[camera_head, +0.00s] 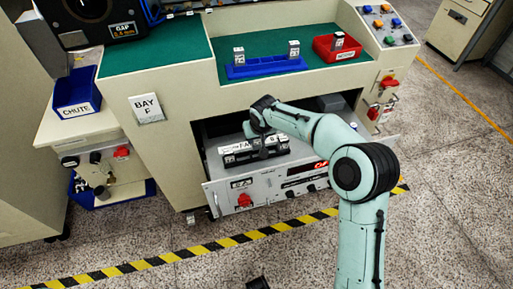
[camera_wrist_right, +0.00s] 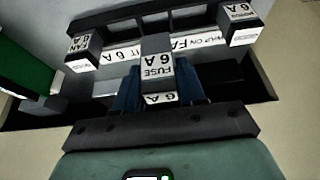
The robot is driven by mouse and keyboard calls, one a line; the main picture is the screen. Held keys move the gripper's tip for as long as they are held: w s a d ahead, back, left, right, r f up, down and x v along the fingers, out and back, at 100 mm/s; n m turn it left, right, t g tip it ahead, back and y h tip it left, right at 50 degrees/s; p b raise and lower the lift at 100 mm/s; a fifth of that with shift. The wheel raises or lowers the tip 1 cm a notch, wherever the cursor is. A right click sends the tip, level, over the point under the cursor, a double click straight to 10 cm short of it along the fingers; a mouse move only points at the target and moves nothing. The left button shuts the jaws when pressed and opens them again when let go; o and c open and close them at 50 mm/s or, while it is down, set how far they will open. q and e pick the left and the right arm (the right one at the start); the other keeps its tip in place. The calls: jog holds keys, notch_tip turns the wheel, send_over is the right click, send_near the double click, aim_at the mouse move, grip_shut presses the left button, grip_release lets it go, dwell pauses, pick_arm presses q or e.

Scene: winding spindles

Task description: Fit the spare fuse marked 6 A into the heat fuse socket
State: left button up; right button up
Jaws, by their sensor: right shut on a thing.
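My right gripper (camera_wrist_right: 160,92) is shut on a pale-faced dark fuse (camera_wrist_right: 157,67) marked FUSE 6 A. The fuse is in front of the middle of a dark fuse block (camera_wrist_right: 195,20), whose middle label (camera_wrist_right: 128,52) ends in T 6 A and is partly covered. I cannot tell whether the fuse is seated or just in front of the socket. Other 6 A fuses sit at the block's left end (camera_wrist_right: 82,50), marked FAN, and right end (camera_wrist_right: 240,25). In the head view, the block (camera_head: 238,158) stands on the pulled-out drawer, under my right gripper (camera_head: 262,137). My left gripper does not clearly show.
A blue tray (camera_head: 265,68) on the green bench top carries two upright fuses. A red tray (camera_head: 325,52) beside it holds one. The drawer front (camera_head: 222,197) has a red knob and display. The cabinet edge overhangs the drawer. A blue CHUTE bin (camera_head: 75,105) stands left.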

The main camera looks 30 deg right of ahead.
aim_at(257, 146)
notch_tip(257, 146, down, 6)
jog(key=shift+r+b, duration=0.2)
jog(key=shift+b, duration=0.3)
pick_arm(q)
jog(key=shift+w+a+f, duration=0.1)
jog(key=shift+w+f, duration=0.15)
jog(key=shift+f, duration=0.2)
jog(key=shift+w+f, duration=0.1)
pick_arm(e)
jog(key=shift+f, duration=0.1)
pick_arm(q)
jog(key=shift+w+f, duration=0.1)
pick_arm(e)
jog(key=o, duration=1.1)
jog(key=shift+c, duration=0.2)
pick_arm(q)
jog(key=shift+s+r+p, duration=0.6)
jog(key=shift+r+p, duration=0.25)
jog(key=shift+r, duration=0.05)
pick_arm(e)
jog(key=v, duration=1.2)
